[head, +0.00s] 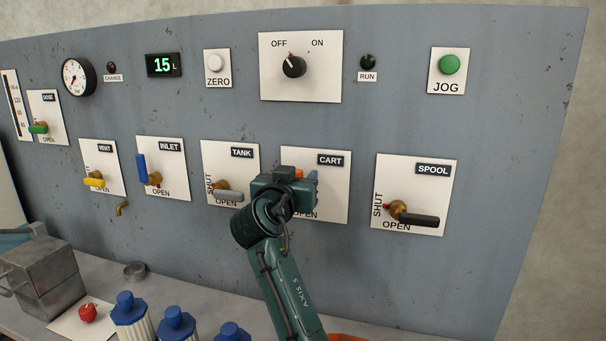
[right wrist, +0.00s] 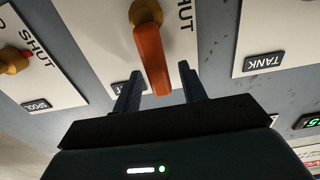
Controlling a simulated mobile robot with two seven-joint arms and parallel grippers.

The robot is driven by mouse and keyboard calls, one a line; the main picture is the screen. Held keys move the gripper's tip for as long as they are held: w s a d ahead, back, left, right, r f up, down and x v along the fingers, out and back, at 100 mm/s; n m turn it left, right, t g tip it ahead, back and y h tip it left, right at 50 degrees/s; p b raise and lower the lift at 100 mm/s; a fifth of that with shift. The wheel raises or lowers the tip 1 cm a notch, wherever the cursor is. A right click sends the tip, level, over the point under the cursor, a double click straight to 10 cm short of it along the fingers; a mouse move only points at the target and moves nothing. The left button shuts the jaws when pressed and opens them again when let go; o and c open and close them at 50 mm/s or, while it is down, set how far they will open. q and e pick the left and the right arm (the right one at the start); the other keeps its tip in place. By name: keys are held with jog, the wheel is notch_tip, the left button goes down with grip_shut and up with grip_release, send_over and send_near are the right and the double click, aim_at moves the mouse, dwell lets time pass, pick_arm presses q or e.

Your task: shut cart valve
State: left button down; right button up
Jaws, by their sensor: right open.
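The cart valve is on the white plate labelled CART (head: 332,190). My right gripper (head: 304,178) is in front of it and hides most of it in the head view. In the right wrist view the orange cart lever (right wrist: 153,60) runs from its brass hub (right wrist: 146,12) towards the label end of the plate, roughly along the word SHUT. My right gripper (right wrist: 158,88) is open, with one blue finger on each side of the lever's free end. Gaps show between fingers and lever. My left gripper is not in view.
The tank valve's grey lever (head: 229,195) is close on the left, the spool valve's black lever (head: 418,219) on the right. A selector knob (head: 294,67) is above. Blue-capped containers (head: 176,322) and a grey metal box (head: 42,275) stand on the bench below.

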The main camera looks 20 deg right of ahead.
jog(key=shift+w, duration=0.1)
dwell(0.3)
grip_shut()
dwell(0.4)
